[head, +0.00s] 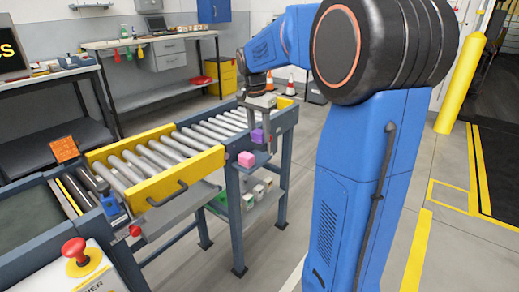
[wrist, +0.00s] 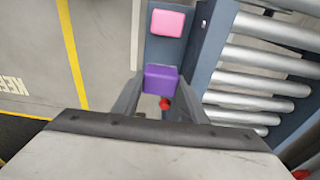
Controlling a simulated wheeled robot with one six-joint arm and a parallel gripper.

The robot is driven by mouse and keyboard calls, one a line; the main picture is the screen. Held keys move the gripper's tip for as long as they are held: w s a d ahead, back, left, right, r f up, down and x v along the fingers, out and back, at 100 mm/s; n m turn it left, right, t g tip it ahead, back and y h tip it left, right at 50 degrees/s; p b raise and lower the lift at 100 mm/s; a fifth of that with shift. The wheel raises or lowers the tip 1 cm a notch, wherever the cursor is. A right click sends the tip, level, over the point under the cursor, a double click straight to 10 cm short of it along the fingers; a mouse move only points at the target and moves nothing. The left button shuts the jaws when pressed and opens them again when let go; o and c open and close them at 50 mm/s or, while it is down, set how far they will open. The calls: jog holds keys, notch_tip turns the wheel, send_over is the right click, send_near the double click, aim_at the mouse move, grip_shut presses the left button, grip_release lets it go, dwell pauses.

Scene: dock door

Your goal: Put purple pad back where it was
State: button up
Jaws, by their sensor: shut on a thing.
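The purple pad (wrist: 160,79) is a small block between my gripper's fingers in the wrist view. My gripper (wrist: 160,92) is shut on it. In the head view the purple pad (head: 257,136) shows at the fingertips of my gripper (head: 264,138), above a small blue-grey side shelf (head: 263,156) at the conveyor's end. A pink block (head: 246,159) sits on this shelf; it also shows in the wrist view (wrist: 167,23), beyond the pad and apart from it. I cannot tell whether the pad touches the shelf.
The roller conveyor (head: 165,153) with its yellow side guard (head: 180,178) runs beside the shelf. Several small boxes (head: 262,188) lie on a lower shelf. A red stop button (head: 75,250) is at front left.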

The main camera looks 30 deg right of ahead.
aim_at(258, 132)
jog(key=shift+f, duration=2.95)
jog(key=shift+f, duration=0.1)
jog(key=o, duration=0.6)
jog(key=shift+o, duration=0.2)
jog(key=r, duration=0.4)
jog(key=a+r, duration=0.1)
jog(key=r, duration=0.7)
jog(key=shift+s+a, duration=0.15)
jog(key=shift+s, duration=0.15)
jog(key=s+a+f+n+t, duration=0.1)
jog(key=s+a+n, duration=0.35)
jog(key=s, duration=0.35)
jog(key=s+a+f+n+t, duration=0.1)
jog(key=s+a+f+n, duration=0.15)
jog(key=s+a, duration=0.45)
jog(key=s+a+f+n+t, duration=0.1)
jog(key=s+f+n, duration=0.2)
jog(key=s, duration=0.4)
jog(key=s+a+f+n+t+y, duration=0.1)
jog(key=s+a+f+n, duration=0.1)
jog(key=s+f+n, duration=0.2)
jog(key=s+f, duration=0.1)
jog(key=s, duration=0.2)
jog(key=shift+s+f, duration=0.25)
jog(key=shift+s, duration=0.1)
